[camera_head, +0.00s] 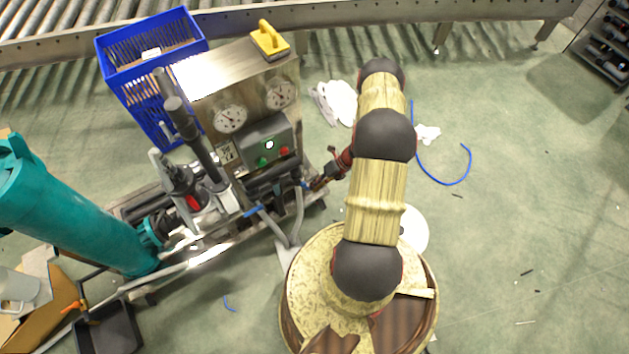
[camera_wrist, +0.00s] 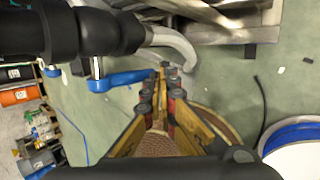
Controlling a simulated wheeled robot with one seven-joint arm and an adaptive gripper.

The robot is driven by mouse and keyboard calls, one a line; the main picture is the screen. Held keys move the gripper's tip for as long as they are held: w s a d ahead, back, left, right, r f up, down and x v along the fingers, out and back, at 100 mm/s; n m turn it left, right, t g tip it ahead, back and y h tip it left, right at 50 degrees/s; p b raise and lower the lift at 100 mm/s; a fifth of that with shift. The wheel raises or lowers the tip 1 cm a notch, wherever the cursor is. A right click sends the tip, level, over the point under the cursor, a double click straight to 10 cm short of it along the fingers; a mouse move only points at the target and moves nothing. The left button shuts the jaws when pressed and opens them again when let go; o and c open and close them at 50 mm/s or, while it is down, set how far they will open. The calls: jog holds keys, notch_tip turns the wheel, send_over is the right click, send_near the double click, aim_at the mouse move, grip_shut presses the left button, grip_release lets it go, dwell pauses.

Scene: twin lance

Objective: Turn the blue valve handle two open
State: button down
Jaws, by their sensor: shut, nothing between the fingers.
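A blue valve handle (camera_wrist: 122,80) shows in the wrist view as a flat lever below a dark pipe, its free end pointing right. A blue handle (camera_head: 254,211) also shows in the head view, on the pipework at the front of the machine; I cannot tell whether it is the same one. My gripper (camera_wrist: 166,70) is shut and empty, its fingertips close beside the lever's free end; contact cannot be told. In the head view my gripper (camera_head: 317,184) is at the machine's right front corner. A second small blue part (camera_wrist: 51,71) shows at the left, partly hidden by the pipe.
The dark pipe (camera_wrist: 95,32) and a grey hose (camera_wrist: 172,40) lie close to my fingers. The machine has a control box (camera_head: 266,143) and gauges (camera_head: 230,118). A blue crate (camera_head: 150,47) stands behind. A teal cylinder (camera_head: 70,205) is left. Floor at right is mostly clear.

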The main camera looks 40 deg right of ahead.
jog(key=shift+w+a+f, duration=0.1)
jog(key=shift+a+f, duration=0.35)
jog(key=shift+a, duration=0.2)
dwell(0.4)
